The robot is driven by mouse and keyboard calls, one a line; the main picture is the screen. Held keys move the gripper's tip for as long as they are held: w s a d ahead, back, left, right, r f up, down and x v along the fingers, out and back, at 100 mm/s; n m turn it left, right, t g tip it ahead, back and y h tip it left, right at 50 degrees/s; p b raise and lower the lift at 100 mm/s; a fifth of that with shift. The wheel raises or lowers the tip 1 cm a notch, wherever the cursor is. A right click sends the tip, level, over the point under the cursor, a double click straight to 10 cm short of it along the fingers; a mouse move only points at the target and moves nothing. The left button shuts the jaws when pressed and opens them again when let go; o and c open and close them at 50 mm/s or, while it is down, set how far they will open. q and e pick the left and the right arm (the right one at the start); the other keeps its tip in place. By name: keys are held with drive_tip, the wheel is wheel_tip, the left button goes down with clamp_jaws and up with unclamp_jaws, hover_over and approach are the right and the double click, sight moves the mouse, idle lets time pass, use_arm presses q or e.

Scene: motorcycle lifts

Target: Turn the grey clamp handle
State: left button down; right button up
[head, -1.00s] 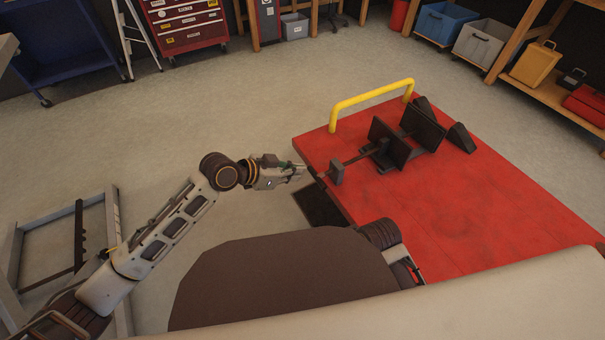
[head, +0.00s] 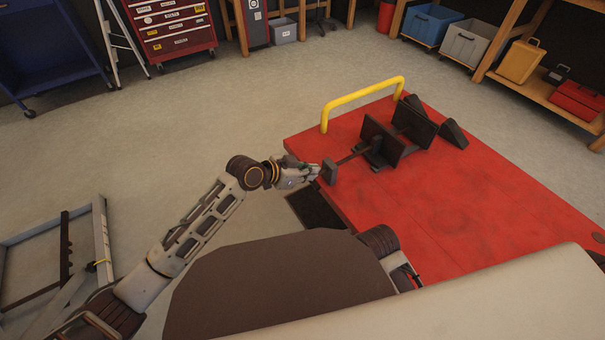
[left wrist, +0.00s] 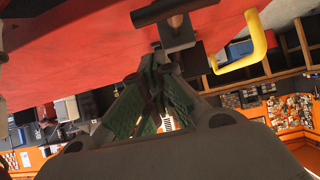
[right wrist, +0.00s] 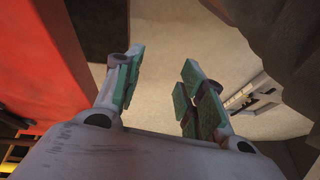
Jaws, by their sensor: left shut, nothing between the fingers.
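The grey clamp handle (head: 329,172) is a small block at the near end of a dark screw rod, by the left edge of the red lift table (head: 440,210). The rod runs to the dark wheel clamp (head: 392,132). My left gripper (head: 316,172) is shut and empty, just left of the handle. My right gripper (right wrist: 162,82) shows in the right wrist view, open and empty, with green pads apart.
A yellow hoop rail (head: 362,98) stands on the far left edge of the table. A dark plate (head: 314,208) lies beside the table's left side. A grey metal frame (head: 70,255) stands on the floor at left. The floor between is clear.

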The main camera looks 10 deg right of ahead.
sight(313, 182)
use_arm(q)
drive_tip(key=shift+w+d+f+b, duration=0.15)
drive_tip(key=shift+f+b, duration=0.25)
drive_tip(key=shift+f, duration=0.65)
drive_tip(key=shift+w+d+f+b, duration=0.1)
drive_tip(key=shift+d+f+b, duration=0.25)
drive_tip(key=shift+f, duration=0.65)
use_arm(e)
drive_tip(key=shift+t+y, duration=0.3)
drive_tip(key=shift+s+x, duration=0.2)
drive_tip(key=shift+x, duration=0.8)
drive_tip(key=shift+s+x, duration=0.15)
drive_tip(key=shift+x, duration=0.85)
use_arm(q)
drive_tip(key=shift+s+a, duration=0.1)
drive_tip(key=shift+s+f+m+t+p, duration=0.2)
drive_tip(key=shift+m+t+p, duration=0.15)
drive_tip(key=shift+p, duration=0.2)
use_arm(e)
drive_tip(key=r, duration=0.2)
drive_tip(key=shift+d+r, duration=0.25)
drive_tip(key=shift+s+r, duration=0.1)
drive_tip(key=shift+r, duration=0.05)
